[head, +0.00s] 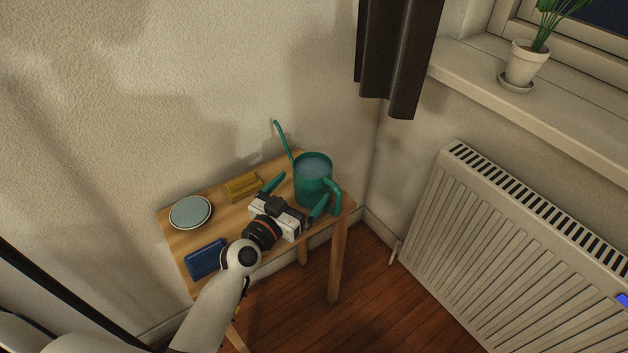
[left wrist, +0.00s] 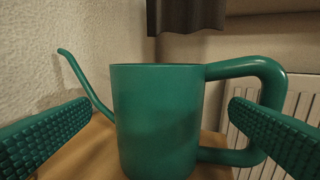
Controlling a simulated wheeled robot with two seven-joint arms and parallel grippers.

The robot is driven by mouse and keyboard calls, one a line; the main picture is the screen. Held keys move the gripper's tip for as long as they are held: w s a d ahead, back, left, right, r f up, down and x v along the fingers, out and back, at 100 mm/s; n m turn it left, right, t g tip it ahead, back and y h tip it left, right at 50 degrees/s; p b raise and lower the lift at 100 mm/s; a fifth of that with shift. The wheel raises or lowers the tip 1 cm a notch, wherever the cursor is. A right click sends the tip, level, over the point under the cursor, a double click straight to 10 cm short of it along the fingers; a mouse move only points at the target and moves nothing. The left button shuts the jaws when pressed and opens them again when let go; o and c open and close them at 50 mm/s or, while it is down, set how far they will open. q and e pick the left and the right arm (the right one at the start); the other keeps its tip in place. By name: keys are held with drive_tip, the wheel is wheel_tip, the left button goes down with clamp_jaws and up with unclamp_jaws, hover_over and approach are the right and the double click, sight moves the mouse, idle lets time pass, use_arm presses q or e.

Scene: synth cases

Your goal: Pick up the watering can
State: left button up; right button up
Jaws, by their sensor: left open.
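The green watering can (head: 312,180) stands upright at the far right corner of a small wooden table, with water visible inside. Its thin spout points to the back left and its handle (head: 333,194) to the front right. My left gripper (head: 297,196) is open, its two green fingers spread in front of the can. In the left wrist view the can (left wrist: 157,120) stands between the fingers and beyond them, and I see no contact. The right finger overlaps part of the handle (left wrist: 268,88) in that view. My right gripper is not in view.
The table (head: 222,226) also holds a round dish (head: 190,211), a yellow block-like object (head: 242,187) and a blue flat object (head: 206,259) near my left forearm. A wall is behind. A radiator (head: 500,245) and a sill with a potted plant (head: 525,63) are right.

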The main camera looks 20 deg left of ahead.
sight(312, 173)
use_arm(q)
drive_tip(key=x, duration=0.6)
drive_tip(key=shift+r, duration=0.3)
drive_tip(key=c, duration=1.4)
drive_tip(key=shift+a+r, duration=0.1)
